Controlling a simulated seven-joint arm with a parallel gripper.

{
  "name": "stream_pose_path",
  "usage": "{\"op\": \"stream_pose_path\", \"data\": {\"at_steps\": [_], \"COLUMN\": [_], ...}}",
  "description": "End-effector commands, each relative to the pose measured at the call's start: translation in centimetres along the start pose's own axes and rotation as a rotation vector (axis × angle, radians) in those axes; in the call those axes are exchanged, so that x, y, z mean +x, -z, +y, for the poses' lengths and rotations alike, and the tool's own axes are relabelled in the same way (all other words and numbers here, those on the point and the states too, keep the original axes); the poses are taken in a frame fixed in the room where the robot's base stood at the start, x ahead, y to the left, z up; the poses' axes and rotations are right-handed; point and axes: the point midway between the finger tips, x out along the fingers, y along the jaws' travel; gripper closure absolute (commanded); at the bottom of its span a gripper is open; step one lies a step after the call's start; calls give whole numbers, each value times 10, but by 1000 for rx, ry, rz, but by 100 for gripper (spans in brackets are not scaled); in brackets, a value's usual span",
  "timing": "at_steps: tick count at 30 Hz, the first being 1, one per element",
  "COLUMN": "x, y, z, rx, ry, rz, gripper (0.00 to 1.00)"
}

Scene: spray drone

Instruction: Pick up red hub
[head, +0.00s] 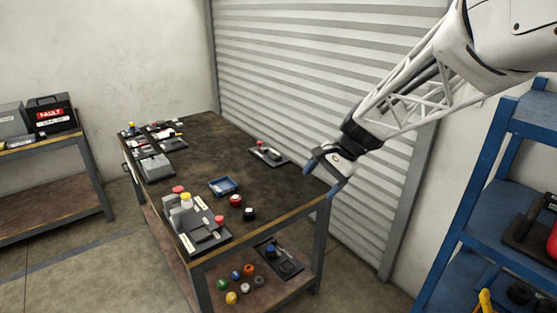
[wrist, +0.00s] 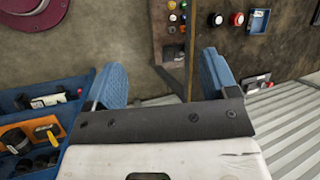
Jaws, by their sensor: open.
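A small round red piece with a pale rim, probably the red hub (head: 236,200), stands near the front edge of the dark workbench (head: 290,188). It also shows in the wrist view (wrist: 237,19), at the upper right. A similar black piece (head: 249,213) stands just beside it; it shows in the wrist view too (wrist: 259,20). My gripper (head: 322,182) is off the right corner of the bench, to the right of the red piece and apart from it. In the wrist view its blue fingers (wrist: 160,80) are spread with nothing between them.
A blue tray (head: 223,186) lies behind the red piece. A grey panel with red and yellow knobs (head: 203,236) is to its left. A small dark fixture (head: 268,154) stands at the back edge. Coloured knobs lie on the lower shelf. A blue rack (head: 480,205) stands at the right.

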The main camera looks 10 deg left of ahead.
Motion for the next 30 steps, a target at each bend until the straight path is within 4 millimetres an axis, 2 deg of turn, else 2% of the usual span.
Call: {"op": "stream_pose_path", "data": {"at_steps": [6,17,30], "x": [31,90,175], "y": [31,79,136], "z": [-40,-100,-163], "rx": [97,264,471], "ry": [44,110,177], "rz": [-75,-197,-349], "gripper": [20,20,20]}}
